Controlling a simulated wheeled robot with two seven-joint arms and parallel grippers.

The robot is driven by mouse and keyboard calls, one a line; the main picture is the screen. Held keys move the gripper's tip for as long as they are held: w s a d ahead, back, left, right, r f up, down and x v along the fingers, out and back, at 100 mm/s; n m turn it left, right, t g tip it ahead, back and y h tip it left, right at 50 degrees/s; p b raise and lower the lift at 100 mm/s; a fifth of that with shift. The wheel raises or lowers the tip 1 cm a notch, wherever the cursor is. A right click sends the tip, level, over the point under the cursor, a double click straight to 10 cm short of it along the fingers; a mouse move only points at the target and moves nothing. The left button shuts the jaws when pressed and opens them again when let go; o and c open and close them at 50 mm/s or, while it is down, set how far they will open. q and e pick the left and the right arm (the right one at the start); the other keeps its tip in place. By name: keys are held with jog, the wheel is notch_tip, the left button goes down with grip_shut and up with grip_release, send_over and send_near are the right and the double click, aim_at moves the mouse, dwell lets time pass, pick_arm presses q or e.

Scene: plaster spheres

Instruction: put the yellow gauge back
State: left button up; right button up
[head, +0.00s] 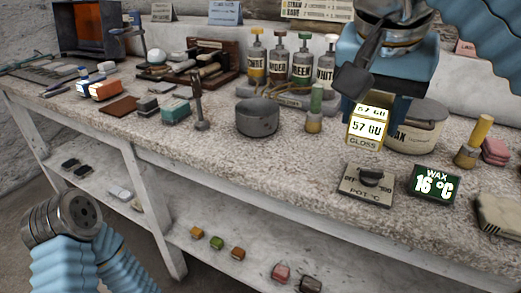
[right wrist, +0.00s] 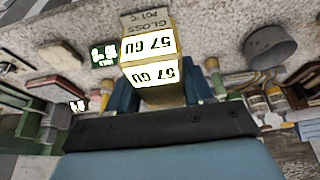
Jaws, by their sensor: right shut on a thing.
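The yellow gauge (head: 367,127) is a small yellow-edged box with lit white faces reading 57 GU and the word GLOSS below. My right gripper (head: 374,98) comes down from the upper right and is shut on it. In the right wrist view the gauge (right wrist: 148,68) sits between the blue fingers (right wrist: 162,96), its readout upside down. Whether its base touches the bench is unclear. My left arm shows at the lower left, but its jaws are not seen.
A POT °C dial plate (head: 366,187) and green WAX 16 °C display (head: 434,184) lie in front. A WAX pot (head: 418,128) stands close behind the gauge. A grey pan (head: 257,117) and green-topped brush (head: 315,108) are left. Bare bench (head: 290,150) lies left of the dial.

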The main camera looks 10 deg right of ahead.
jog(key=w+a+f, duration=0.1)
jog(key=w+f, duration=0.1)
jog(key=w, duration=0.1)
jog(key=w+a+f, duration=0.2)
jog(key=w+f, duration=0.1)
jog(key=w, duration=0.1)
jog(key=w+a+f, duration=0.1)
jog(key=w+f, duration=0.1)
jog(key=w, duration=0.2)
jog(key=shift+a+f+b, duration=0.15)
jog(key=shift+b, duration=0.25)
jog(key=shift+w+a+f, duration=0.2)
jog(key=shift+w+f, duration=0.3)
jog(key=f, duration=0.2)
jog(key=w+f+b, duration=0.1)
jog(key=f, duration=0.1)
jog(key=shift+w+a, duration=0.15)
jog(key=shift+a, duration=0.05)
jog(key=shift+f, duration=0.35)
jog(key=shift+f, duration=0.1)
jog(key=o, duration=1.2)
